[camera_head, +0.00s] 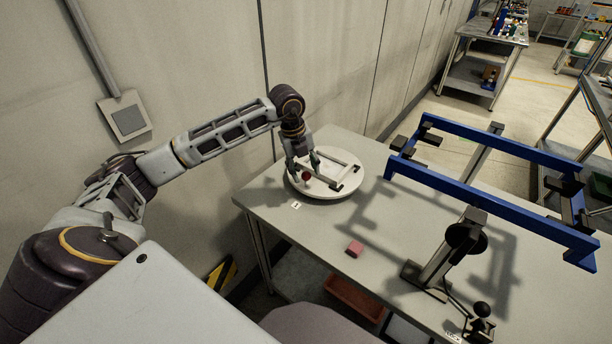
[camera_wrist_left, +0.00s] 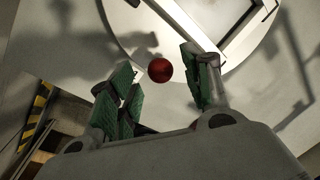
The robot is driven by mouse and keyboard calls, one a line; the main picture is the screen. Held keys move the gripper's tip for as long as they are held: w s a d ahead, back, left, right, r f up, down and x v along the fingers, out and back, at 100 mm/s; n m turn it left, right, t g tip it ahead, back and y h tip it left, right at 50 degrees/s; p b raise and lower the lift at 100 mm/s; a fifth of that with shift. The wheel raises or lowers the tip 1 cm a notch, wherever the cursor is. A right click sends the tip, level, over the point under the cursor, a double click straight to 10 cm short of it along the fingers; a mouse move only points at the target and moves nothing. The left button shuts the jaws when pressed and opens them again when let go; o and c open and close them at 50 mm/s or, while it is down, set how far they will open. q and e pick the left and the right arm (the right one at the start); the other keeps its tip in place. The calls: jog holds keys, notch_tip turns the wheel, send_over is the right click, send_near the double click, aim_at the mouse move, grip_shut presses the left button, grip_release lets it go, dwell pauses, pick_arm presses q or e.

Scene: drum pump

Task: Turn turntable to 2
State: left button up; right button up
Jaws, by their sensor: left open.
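The turntable (camera_head: 335,192) is a round white disc on the far left part of the grey table, with a pale frame with dark ends on top. A dark red ball-shaped knob (camera_head: 306,176) shows at its left side. My left gripper (camera_head: 303,172) is open at the knob. In the left wrist view the red knob (camera_wrist_left: 160,70) lies between the green-padded fingers, near their tips, with gaps on both sides. The disc (camera_wrist_left: 128,18) shows beyond it. A small white label (camera_head: 296,205) lies at the disc's front edge; its mark is too small to read. My right gripper is not in view.
A blue frame (camera_head: 490,190) on a dark stand (camera_head: 440,262) takes up the table's right side. A small pink block (camera_head: 354,248) lies on the grey table (camera_head: 300,228) in front of the disc. A black lever (camera_head: 481,312) stands at front right. A wall is close behind.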

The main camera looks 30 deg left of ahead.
aim_at(306, 175)
pick_arm(q)
jog(key=shift+w+d+f, duration=0.1)
jog(key=shift+w+f, duration=0.05)
jog(key=shift+f, duration=0.7)
jog(key=shift+w+d+f, duration=0.1)
jog(key=shift+f, duration=0.7)
grip_shut()
